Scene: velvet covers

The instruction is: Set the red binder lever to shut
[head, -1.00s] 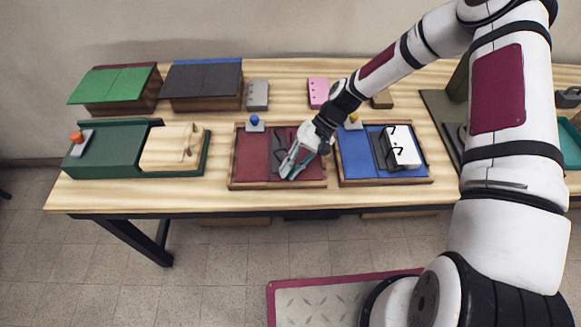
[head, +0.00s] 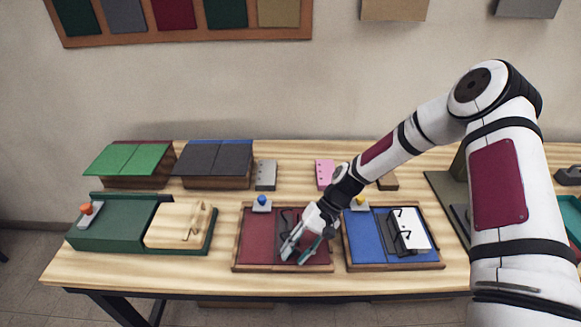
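The red binder (head: 257,248) lies open in a wooden tray at the middle of the table. A dark grey mechanism (head: 287,217) runs along its middle, partly hidden by my gripper. A small grey block with a blue knob (head: 262,201) stands at the binder's back edge. My gripper (head: 298,257) is over the right half of the red binder, pointing down, its fingers apart with nothing visible between them. Whether it touches the binder or the mechanism cannot be told. The lever's position cannot be made out.
To the right lies a blue binder (head: 366,239) with white punched paper (head: 411,230) and a yellow knob (head: 360,202). To the left is a green press-like unit (head: 112,224) with an orange knob (head: 85,209). Stacked covers (head: 214,160) stand behind. Bare wood shows along the front edge.

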